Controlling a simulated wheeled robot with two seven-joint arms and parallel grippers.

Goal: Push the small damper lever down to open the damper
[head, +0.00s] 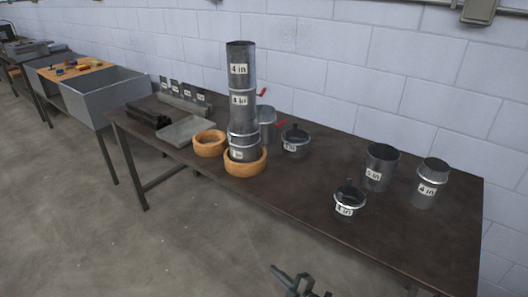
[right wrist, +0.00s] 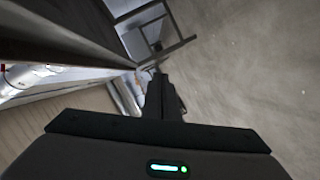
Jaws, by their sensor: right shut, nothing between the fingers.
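A tall stack of grey duct pieces (head: 241,100) labelled "4 in" stands upright in a round wooden ring (head: 245,166) on the dark table. Behind it, to the right, is a short grey duct piece (head: 267,117), partly hidden by the stack. A small red lever (head: 263,92) shows right of the stack, and another red lever (head: 281,122) shows lower, by the short piece. I cannot tell how either is attached. My right gripper (head: 300,284) is low at the front, short of the table edge, far from the levers. It is shut and empty; it also shows in the right wrist view (right wrist: 163,97).
The dark table (head: 290,200) has several loose duct fittings on its right half, including a collar (head: 349,201) near the front edge. A second wooden ring (head: 209,143) and a grey tray (head: 187,131) lie left of the stack. A block wall (head: 320,60) stands behind.

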